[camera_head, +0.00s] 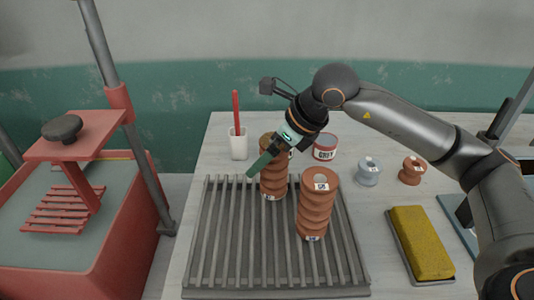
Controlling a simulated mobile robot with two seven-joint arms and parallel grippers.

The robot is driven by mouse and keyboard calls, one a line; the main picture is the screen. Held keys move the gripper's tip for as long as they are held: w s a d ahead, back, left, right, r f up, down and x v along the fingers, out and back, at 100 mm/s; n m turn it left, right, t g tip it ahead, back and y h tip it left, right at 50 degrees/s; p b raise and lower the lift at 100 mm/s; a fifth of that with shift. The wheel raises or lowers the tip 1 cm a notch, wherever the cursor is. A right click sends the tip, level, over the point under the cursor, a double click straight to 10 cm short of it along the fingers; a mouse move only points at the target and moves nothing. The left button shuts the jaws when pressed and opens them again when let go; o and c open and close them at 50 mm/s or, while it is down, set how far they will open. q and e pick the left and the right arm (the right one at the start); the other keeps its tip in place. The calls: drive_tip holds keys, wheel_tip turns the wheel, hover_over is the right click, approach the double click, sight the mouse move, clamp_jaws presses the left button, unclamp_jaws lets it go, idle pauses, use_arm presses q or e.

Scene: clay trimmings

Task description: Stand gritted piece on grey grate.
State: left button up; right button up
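The grey grate (221,262), a slatted rack, lies on the table at centre. Two reddish-brown ribbed pieces stand upright on it: a front one (315,210) with labels on its top and near its base, and a back one (272,186). I cannot tell by looking which piece is gritted. My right gripper (259,166) comes in from the right, tilted down to the left, at the upper part of the back piece. One teal finger crosses in front of that piece. Its other finger is hidden, so its grip is unclear. My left gripper is out of view.
A red-labelled tin (325,149) stands behind the grate. A white cup (238,146) with a red-handled tool stands at back left. A grey spool (369,172) and a brown spool (412,171) stand right. A yellow block (421,241) lies front right. A red press (75,143) stands left.

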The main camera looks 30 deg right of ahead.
drive_tip(key=v, duration=1.2)
drive_tip(key=shift+s, duration=0.1)
